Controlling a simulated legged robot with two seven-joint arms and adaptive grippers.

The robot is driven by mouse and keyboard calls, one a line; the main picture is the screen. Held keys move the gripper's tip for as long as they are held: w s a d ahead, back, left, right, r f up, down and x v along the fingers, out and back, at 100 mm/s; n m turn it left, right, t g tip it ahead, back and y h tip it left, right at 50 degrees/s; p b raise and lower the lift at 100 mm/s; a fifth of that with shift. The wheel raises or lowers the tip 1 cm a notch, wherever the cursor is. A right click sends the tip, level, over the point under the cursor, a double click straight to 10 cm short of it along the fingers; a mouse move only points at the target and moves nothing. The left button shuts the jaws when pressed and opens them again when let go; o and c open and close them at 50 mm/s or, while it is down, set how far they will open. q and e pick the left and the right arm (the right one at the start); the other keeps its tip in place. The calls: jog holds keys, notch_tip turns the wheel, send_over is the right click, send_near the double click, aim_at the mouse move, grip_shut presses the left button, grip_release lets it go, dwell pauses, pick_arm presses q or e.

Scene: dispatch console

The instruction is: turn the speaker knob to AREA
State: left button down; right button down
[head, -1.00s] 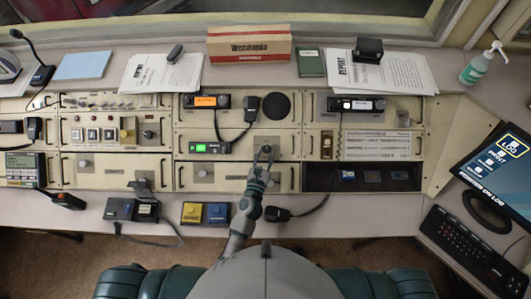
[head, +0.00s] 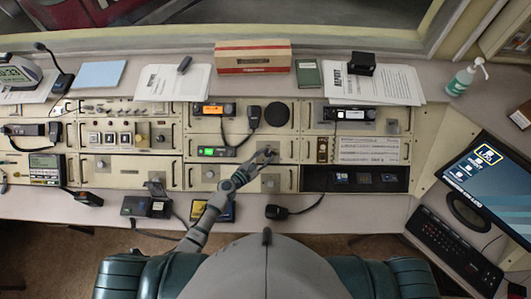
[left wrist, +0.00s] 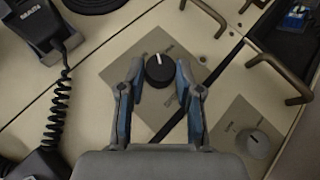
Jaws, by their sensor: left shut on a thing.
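The speaker knob (left wrist: 159,71) is black and round with a white pointer line, on a grey square plate (left wrist: 195,60) in the console panel. In the left wrist view its pointer points up and slightly left. The small labels around it are too blurred to read. My left gripper (left wrist: 158,82) has one finger on each side of the knob and is shut on it. In the head view my left gripper (head: 262,158) reaches the same panel from the lower left and partly covers the knob. My right gripper is not in view.
A second, grey knob (left wrist: 257,141) sits on its own plate close by. Metal handles (left wrist: 280,75) stick out of the panels. A handset with a coiled cord (left wrist: 50,30) is at the left. A round speaker grille (head: 278,114) lies behind the knob.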

pick_arm(q)
jog(key=m+g+h+p, duration=0.1)
jog(key=m+g, duration=0.1)
jog(key=shift+a+m, duration=0.2)
jog(key=shift+m, duration=0.2)
jog(key=shift+w+m+g+p, duration=0.1)
jog(key=shift+m+g+p, duration=0.5)
jog(key=shift+m+g, duration=0.6)
jog(key=shift+h, duration=0.3)
